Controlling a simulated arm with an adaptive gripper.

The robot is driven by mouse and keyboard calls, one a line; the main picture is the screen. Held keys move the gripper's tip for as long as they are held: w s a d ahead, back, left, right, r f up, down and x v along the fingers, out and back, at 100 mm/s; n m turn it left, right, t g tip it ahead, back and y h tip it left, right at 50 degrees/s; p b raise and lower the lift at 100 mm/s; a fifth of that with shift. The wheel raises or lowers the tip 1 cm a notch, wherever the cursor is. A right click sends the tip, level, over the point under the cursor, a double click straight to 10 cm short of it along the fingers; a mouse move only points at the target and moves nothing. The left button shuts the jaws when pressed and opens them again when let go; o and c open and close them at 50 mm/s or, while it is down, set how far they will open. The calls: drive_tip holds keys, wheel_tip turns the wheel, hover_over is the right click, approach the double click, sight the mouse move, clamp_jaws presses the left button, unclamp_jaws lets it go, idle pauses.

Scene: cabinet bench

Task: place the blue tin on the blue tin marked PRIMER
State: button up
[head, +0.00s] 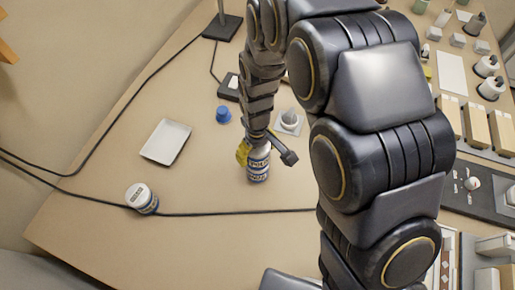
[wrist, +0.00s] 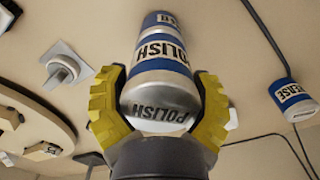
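A blue-and-white tin marked POLISH with a silver top stands upright between the yellow fingers of my gripper (wrist: 160,98). Its label (wrist: 160,48) faces the wrist camera. In the head view the gripper (head: 258,148) is around the upper part of this tin (head: 258,161). A second blue label band (wrist: 167,20) shows directly below it, seemingly a second tin; I cannot read its word or tell whether the two touch. The fingers appear to press on the silver sides of the tin. Another blue-and-white tin (head: 142,198) stands apart at the left and also in the wrist view (wrist: 290,92).
A grey knob on a plate (head: 290,121) stands behind the tin. A black cable (head: 215,214) crosses the bench in front. Boxes and a panel (head: 478,188) fill the right side.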

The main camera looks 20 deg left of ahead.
drive_tip(key=o, duration=0.4)
wheel_tip(320, 180, up, 12)
drive_tip(key=shift+r, duration=0.2)
drive_tip(key=s+d+r+m, duration=0.3)
drive_tip(key=d, duration=0.4)
drive_tip(key=s+d+r+m, duration=0.2)
drive_tip(key=s+d+r, duration=0.1)
drive_tip(key=d, duration=0.4)
drive_tip(key=s+d+m, duration=0.2)
drive_tip(key=s, duration=0.1)
drive_tip(key=s+d+r+m+g, duration=0.1)
drive_tip(key=s+d+m, duration=0.1)
drive_tip(key=s+d, duration=0.1)
drive_tip(key=s+d+r+m, duration=0.1)
drive_tip(key=s+d+m, duration=0.1)
drive_tip(key=s, duration=0.3)
drive_tip(key=shift+s+d+g, duration=0.2)
drive_tip(key=shift+d+g, duration=0.1)
drive_tip(key=shift+d, duration=0.1)
